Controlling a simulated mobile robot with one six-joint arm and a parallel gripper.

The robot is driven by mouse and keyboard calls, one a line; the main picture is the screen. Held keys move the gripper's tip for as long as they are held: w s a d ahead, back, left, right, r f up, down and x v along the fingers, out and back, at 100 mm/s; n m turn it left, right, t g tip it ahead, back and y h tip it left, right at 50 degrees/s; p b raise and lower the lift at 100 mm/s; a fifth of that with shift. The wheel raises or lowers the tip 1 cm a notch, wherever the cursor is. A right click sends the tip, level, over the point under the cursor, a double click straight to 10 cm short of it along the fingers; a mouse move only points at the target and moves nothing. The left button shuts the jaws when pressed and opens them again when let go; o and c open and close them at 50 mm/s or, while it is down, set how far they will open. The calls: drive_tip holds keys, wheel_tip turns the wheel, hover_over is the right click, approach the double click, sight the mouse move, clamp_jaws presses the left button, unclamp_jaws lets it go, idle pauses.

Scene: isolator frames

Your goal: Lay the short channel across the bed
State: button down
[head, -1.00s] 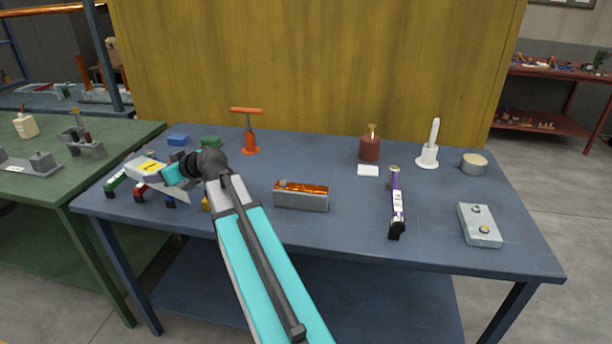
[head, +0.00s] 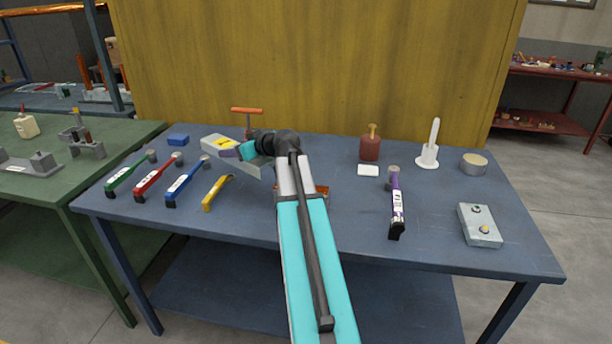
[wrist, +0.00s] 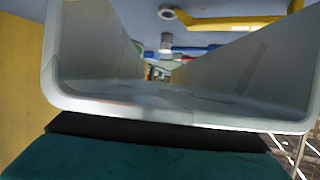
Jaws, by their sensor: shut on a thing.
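The short channel is a light grey U-shaped piece (head: 217,143) with a yellow mark, raised above the back left part of the blue bench in the head view. My gripper (head: 242,152) is shut on it. In the wrist view the channel (wrist: 185,112) fills most of the picture, seen along its open trough. A grey block with a shiny orange top (head: 322,190) lies mid-bench, mostly hidden behind my arm. I cannot tell whether this is the bed.
Green (head: 128,174), red (head: 157,178), blue (head: 186,184) and yellow (head: 217,192) handled tools lie at the left. An orange T-handle (head: 247,110) stands behind the channel. A purple-handled tool (head: 397,205) and grey box (head: 480,226) lie right.

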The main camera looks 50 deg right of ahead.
drive_tip(key=s+d+m+h, duration=0.1)
drive_tip(key=s+d+h, duration=0.1)
drive_tip(key=s+d, duration=0.5)
drive_tip(key=s+d+m+h, duration=0.2)
drive_tip(key=s+d, duration=0.5)
drive_tip(key=d, duration=0.8)
drive_tip(key=shift+s+r, duration=0.25)
drive_tip(key=shift+s, duration=0.15)
drive_tip(key=shift+f, duration=0.1)
drive_tip(key=shift+f+p, duration=0.45)
drive_tip(key=shift+f, duration=2.6)
drive_tip(key=shift+f, duration=1.9)
drive_tip(key=shift+f, duration=0.1)
drive_tip(key=c, duration=0.6)
unclamp_jaws()
drive_tip(key=shift+f, duration=0.1)
